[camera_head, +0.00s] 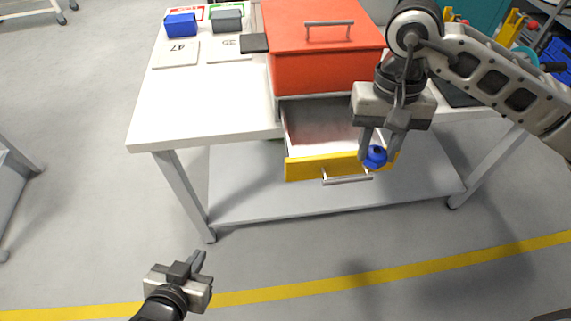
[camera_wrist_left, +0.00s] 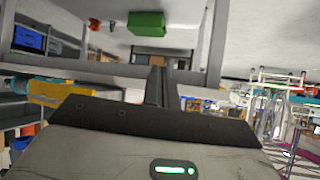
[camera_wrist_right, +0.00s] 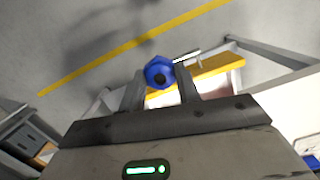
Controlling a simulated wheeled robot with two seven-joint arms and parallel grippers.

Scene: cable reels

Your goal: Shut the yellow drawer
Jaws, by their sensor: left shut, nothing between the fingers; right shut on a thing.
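The yellow drawer (camera_head: 306,167) is pulled open below the red cabinet (camera_head: 322,72). Its inside looks empty where it shows. A grey bar handle (camera_head: 346,180) is on its front. My right gripper (camera_head: 378,157) is shut on a small blue object (camera_head: 375,158), which looks like a nut with a dark centre, in front of the drawer's right part. In the right wrist view the blue nut (camera_wrist_right: 158,72) sits between the fingertips, with the yellow drawer front (camera_wrist_right: 207,70) beyond it. My left gripper (camera_head: 197,262) is shut and empty, low above the floor at the lower left, away from the drawer.
A lower shelf (camera_head: 245,195) lies under the drawer. The floor in front is clear.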

